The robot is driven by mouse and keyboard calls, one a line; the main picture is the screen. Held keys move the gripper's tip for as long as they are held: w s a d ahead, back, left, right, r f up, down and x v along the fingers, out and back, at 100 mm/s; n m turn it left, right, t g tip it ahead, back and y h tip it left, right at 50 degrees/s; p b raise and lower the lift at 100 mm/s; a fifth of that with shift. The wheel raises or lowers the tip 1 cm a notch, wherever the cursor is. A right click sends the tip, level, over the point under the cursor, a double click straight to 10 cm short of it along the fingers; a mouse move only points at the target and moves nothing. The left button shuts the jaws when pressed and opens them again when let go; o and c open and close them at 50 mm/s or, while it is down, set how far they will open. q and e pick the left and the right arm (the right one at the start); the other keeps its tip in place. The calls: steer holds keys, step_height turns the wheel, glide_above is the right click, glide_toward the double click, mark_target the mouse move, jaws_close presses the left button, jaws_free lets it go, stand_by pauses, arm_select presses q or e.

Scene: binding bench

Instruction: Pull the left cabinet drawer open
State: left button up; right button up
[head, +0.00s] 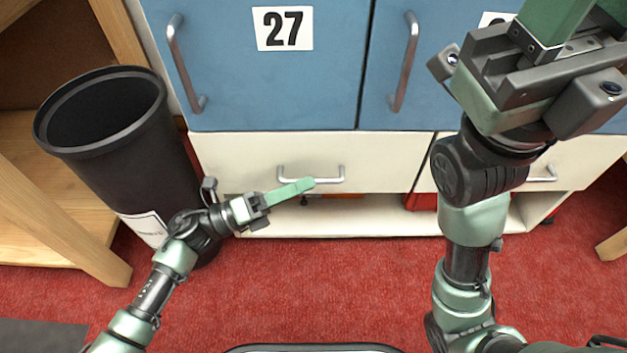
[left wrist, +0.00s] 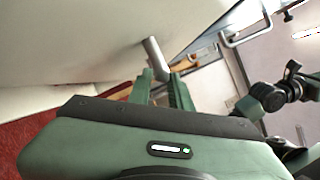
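The left cabinet drawer (head: 235,160) is a white front below the blue door marked 27, and it looks flush with the cabinet. Its silver bar handle (head: 331,180) also shows in the left wrist view (left wrist: 154,53). My left gripper (head: 308,183) reaches in from the left with its green fingers at the middle of this handle. In the left wrist view the fingers are close together, with the bar filling most of the narrow gap between their tips. The lower finger is hidden in the head view. My right gripper (head: 545,80) is raised at the upper right; its fingertips are not clear.
A black bin (head: 120,140) stands left of the cabinet, close to my left arm. Blue doors (head: 260,90) with tall handles are above the drawers. An open shelf (head: 370,218) lies below. Red carpet (head: 330,290) in front is clear.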

arm_select(q)
steer(key=shift+x, duration=1.35)
jaws_close()
stand_by(0.4)
